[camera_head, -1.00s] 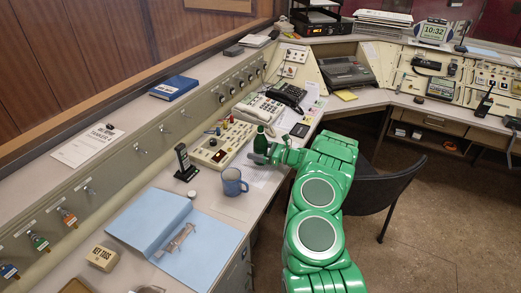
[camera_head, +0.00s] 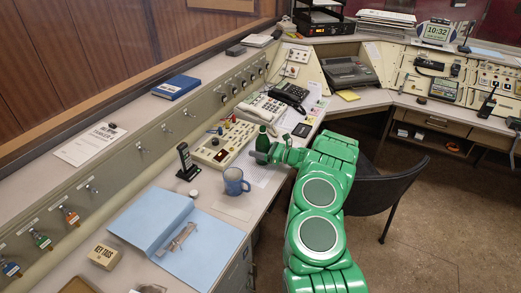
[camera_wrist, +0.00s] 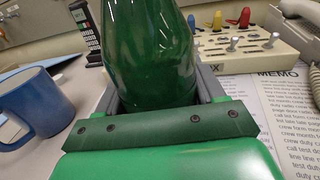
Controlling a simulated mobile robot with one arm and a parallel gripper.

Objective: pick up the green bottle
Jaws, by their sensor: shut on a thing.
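In the wrist view the bottle (camera_wrist: 150,50) fills the space between the jaws. My gripper (camera_head: 262,157) is shut on its lower part, with a grey finger on each side (camera_wrist: 160,92). The bottle's base is hidden by my gripper, so I cannot tell if it touches the desk. Its top is cut off in the wrist view.
A blue mug (camera_head: 234,182) stands left of the bottle, near a black handset (camera_head: 187,163). The cream switch box (camera_head: 223,144) is close behind. A memo sheet (camera_wrist: 284,110) lies to the right. A black chair (camera_head: 388,190) stands right of my arm.

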